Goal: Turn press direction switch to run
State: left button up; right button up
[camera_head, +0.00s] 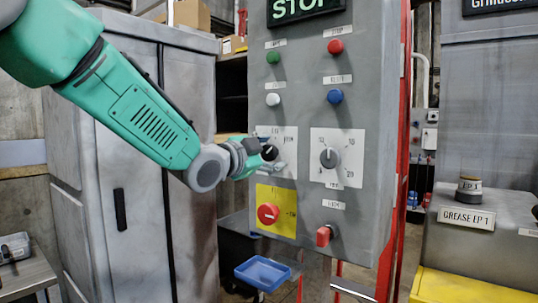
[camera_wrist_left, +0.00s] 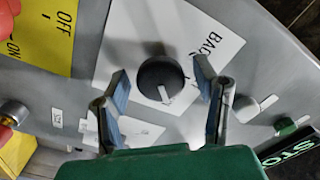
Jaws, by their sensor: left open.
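The press direction switch is a round black knob with a light pointer on a white label plate. In the left wrist view the knob (camera_wrist_left: 160,78) lies between the two open fingers, and part of the word "BACK" shows on its plate (camera_wrist_left: 205,35). In the head view the knob (camera_head: 270,153) is partly covered by my left gripper (camera_head: 268,158), which is at the panel. My left gripper (camera_wrist_left: 165,95) is open around the knob; contact cannot be told. The "RUN" marking is not readable. My right gripper is not in view.
On the grey control panel (camera_head: 320,100) are a grey dial (camera_head: 330,158) to the right, a red switch on a yellow plate (camera_head: 268,214) below, and a red key-like switch (camera_head: 325,235). Push buttons sit above. A grey cabinet (camera_head: 120,150) stands to the left.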

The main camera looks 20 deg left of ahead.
pick_arm(q)
jog(key=v, duration=1.2)
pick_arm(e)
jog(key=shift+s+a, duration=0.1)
pick_arm(q)
jog(key=shift+w+a, duration=0.1)
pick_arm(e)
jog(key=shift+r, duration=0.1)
